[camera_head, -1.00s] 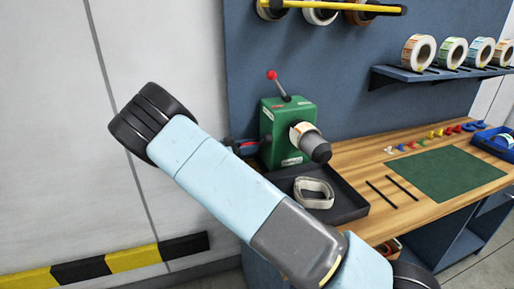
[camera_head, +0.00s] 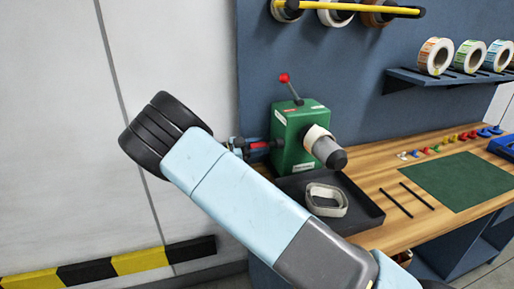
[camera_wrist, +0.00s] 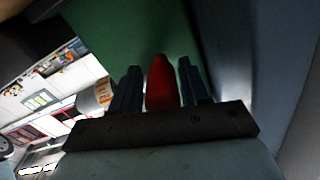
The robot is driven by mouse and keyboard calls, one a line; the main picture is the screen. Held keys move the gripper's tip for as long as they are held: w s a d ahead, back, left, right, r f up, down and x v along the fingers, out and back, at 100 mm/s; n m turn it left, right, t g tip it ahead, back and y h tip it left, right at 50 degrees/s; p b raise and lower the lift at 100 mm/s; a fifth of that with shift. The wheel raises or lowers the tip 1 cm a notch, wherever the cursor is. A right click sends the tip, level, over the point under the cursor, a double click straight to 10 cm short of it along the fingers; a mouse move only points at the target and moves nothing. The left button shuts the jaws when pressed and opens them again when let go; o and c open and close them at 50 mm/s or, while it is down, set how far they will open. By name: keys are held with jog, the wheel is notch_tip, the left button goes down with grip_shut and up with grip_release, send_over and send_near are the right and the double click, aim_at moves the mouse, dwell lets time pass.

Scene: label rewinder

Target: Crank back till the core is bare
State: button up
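The green label rewinder (camera_head: 303,128) stands at the back left of the bench. Its grey core (camera_head: 326,150) points toward the front right. A cream band of label (camera_head: 315,136) still shows around the core's inner end. My gripper (camera_head: 247,146) is at the rewinder's left side, at the red crank handle (camera_head: 262,144). In the wrist view the red handle (camera_wrist: 160,85) lies between the two dark fingers (camera_wrist: 160,88), close against both, so the gripper looks shut on it.
A dark tray (camera_head: 368,215) under the core holds a pale loop of strip (camera_head: 327,200). A lever with a red knob (camera_head: 284,78) rises from the rewinder's top. A green mat (camera_head: 460,178) and two black rods (camera_head: 410,198) lie to the right.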

jog(key=shift+o, duration=0.9)
jog(key=shift+d, duration=0.1)
jog(key=shift+s, duration=0.1)
jog(key=v, duration=1.4)
jog(key=shift+f, duration=0.1)
